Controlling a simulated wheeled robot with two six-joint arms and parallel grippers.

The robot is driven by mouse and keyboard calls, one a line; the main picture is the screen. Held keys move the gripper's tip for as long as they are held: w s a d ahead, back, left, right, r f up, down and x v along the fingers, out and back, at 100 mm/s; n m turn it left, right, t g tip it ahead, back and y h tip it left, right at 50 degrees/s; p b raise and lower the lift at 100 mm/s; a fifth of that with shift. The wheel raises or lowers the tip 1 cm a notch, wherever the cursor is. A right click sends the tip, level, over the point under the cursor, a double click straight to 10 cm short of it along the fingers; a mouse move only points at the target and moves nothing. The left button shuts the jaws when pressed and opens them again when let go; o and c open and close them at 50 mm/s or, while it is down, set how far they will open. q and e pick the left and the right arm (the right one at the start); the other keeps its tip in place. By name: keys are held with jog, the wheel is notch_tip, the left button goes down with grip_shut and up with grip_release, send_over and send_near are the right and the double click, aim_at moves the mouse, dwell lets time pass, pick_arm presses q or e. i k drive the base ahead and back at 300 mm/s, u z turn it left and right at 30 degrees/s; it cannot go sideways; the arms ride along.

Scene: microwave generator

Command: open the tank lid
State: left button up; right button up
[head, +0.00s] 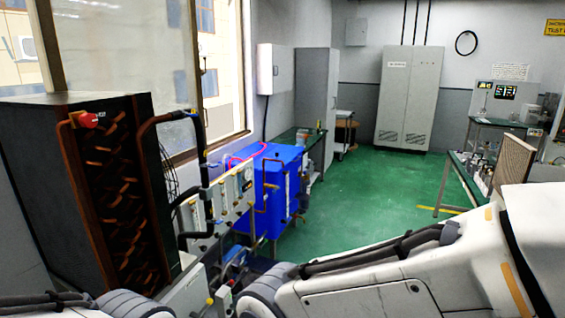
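A blue box-shaped tank (281,190) stands left of the middle of the head view, behind a panel of gauges and pipes. Its flat blue top (270,153) looks closed, though I cannot make out a separate lid edge or handle. A pink hose runs across the top's left side. My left arm shows only at the lower left corner and my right arm crosses the lower right. Neither gripper shows, so I cannot see what they hold. Both arms are on the near side, apart from the tank.
A tall dark cabinet with copper coils (110,190) stands at the left. The gauge panel (235,195) and black pipes stand before the tank. Green floor (370,200) is open to the right. Benches with equipment (468,170) line the right side.

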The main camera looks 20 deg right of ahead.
aim_at(287, 153)
jog(key=z, duration=0.85)
jog(key=i, duration=1.65)
jog(key=z, duration=0.9)
jog(key=i, duration=2)
jog(key=u, duration=0.75)
jog(key=i, duration=1.5)
jog(key=u, duration=1.3)
jog(key=i, duration=0.5)
jog(key=u, duration=0.25)
